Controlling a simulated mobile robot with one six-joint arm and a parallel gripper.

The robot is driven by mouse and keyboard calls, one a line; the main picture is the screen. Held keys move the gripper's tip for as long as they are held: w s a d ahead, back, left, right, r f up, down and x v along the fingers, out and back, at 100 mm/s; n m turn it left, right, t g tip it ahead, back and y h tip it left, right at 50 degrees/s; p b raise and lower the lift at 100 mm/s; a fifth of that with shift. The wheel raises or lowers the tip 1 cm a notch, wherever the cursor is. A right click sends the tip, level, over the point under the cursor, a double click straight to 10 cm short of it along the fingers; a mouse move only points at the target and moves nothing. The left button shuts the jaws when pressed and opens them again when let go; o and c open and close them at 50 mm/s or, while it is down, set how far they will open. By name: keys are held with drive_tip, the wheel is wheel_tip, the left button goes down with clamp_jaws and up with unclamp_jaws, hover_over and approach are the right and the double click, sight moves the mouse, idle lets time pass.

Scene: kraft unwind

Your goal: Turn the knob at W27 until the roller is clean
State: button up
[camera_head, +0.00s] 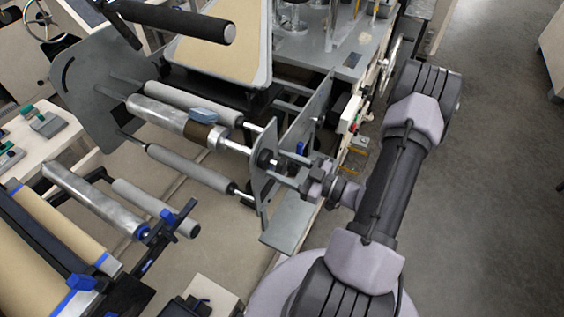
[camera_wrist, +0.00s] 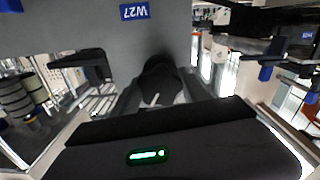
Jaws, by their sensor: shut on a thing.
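The knob (camera_wrist: 160,76) is black and sits on a grey plate under the blue W27 label (camera_wrist: 135,11) in the wrist view. My gripper (camera_wrist: 162,92) is shut on the knob, with a finger on each side of it. In the head view my gripper (camera_head: 284,171) meets the outer face of the grey side plate (camera_head: 295,140). The silver roller (camera_head: 160,114) lies behind that plate, with a dark brown band (camera_head: 205,134) around its right part. A blue block (camera_head: 203,116) sits at the roller's upper side, beside the band.
Grey rollers run above (camera_head: 195,101) and below (camera_head: 190,168) the silver one. A large grey plate (camera_head: 95,80) stands at their far end. Brown paper rolls (camera_head: 40,245) lie at lower left. Open floor (camera_head: 490,190) lies on the right.

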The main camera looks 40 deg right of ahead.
drive_tip(key=m+p, duration=0.3)
drive_tip(key=shift+r, duration=0.15)
drive_tip(key=shift+m+p, duration=0.3)
drive_tip(key=shift+m, duration=0.3)
drive_tip(key=shift+m+p, duration=0.55)
drive_tip(key=shift+m, duration=0.05)
drive_tip(key=m+p, duration=0.1)
drive_tip(key=m, duration=0.2)
drive_tip(key=shift+m+p, duration=0.4)
drive_tip(key=o, duration=1.4)
drive_tip(key=v, duration=0.7)
